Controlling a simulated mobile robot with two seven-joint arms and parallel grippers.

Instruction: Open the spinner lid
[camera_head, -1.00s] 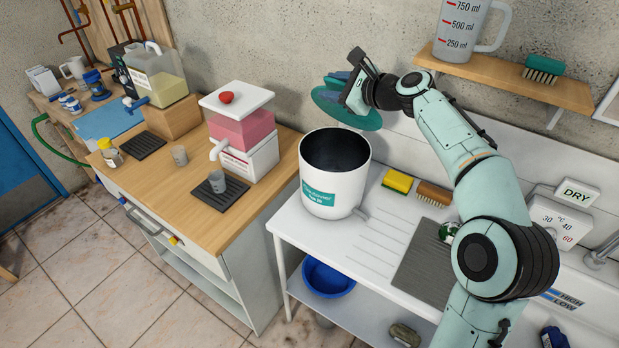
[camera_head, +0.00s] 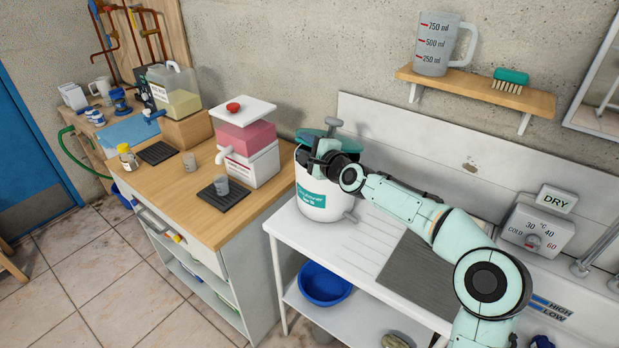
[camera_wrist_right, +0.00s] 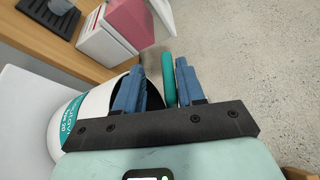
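The white spinner drum (camera_head: 312,212) with a teal label stands on the white counter. Its teal lid (camera_head: 312,134) shows at the drum's top back, partly hidden by my right gripper (camera_head: 318,158). How far the lid is tilted is hard to tell. In the right wrist view, the lid (camera_wrist_right: 168,75) shows edge-on as a thin teal strip between the two blue fingers of my right gripper (camera_wrist_right: 162,62). The fingers are apart; the strip lies close to the right one, with a gap to the left one. The drum's dark mouth shows beside them. My left gripper is not in view.
A pink dispenser (camera_head: 247,140) and a grey cup (camera_head: 221,184) stand on the wooden cabinet left of the drum. A blue basin (camera_head: 325,285) sits on the shelf below. A jug (camera_head: 436,48) and a brush (camera_head: 510,80) occupy the wall shelf.

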